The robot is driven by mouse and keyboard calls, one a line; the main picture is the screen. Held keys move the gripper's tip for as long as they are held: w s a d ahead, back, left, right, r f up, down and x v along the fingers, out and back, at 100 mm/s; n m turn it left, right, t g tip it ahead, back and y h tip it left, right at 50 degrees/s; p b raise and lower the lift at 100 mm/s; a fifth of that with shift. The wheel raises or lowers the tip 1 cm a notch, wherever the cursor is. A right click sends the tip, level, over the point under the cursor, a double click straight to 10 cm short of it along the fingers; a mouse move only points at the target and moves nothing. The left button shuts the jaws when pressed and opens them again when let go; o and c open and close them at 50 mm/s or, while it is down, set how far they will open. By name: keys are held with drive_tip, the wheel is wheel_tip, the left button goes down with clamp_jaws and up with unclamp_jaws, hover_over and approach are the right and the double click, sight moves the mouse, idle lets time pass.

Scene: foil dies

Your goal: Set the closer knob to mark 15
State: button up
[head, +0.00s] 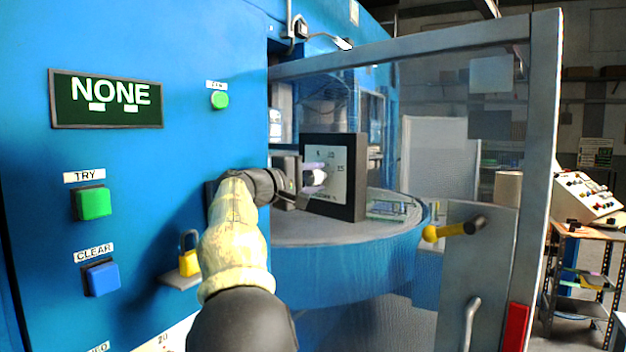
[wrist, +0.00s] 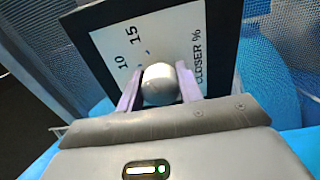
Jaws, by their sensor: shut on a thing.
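The closer knob (wrist: 160,84) is a round, pale metal knob on a white dial plate (wrist: 190,38) in a black frame. The plate reads "CLOSER %", and the marks 10 and 15 show in the wrist view. My gripper (wrist: 158,88) is shut on the knob, with one pale finger on each side of it. In the head view my gripper (head: 311,178) reaches the dial box (head: 361,180) from the left, and the plate shows there partly behind it. I cannot make out a pointer on the knob, so its setting cannot be told.
A blue machine front on the left carries a display (head: 105,100) reading "NONE", a green TRY button (head: 92,203), a blue CLEAR button (head: 102,278) and a yellow padlock (head: 189,262).

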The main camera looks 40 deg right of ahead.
drive_tip(key=o, duration=1)
drive_tip(key=a+b, duration=0.1)
drive_tip(key=a, duration=0.4)
drive_tip(key=s+a+b, duration=0.1)
drive_tip(key=a, duration=0.5)
drive_tip(key=s+a+b, duration=0.1)
drive_tip(key=a, duration=0.5)
drive_tip(key=shift+a+f+b, duration=0.15)
drive_tip(key=shift+f+b, duration=0.1)
drive_tip(key=shift+b, duration=0.05)
drive_tip(key=shift+f, duration=0.1)
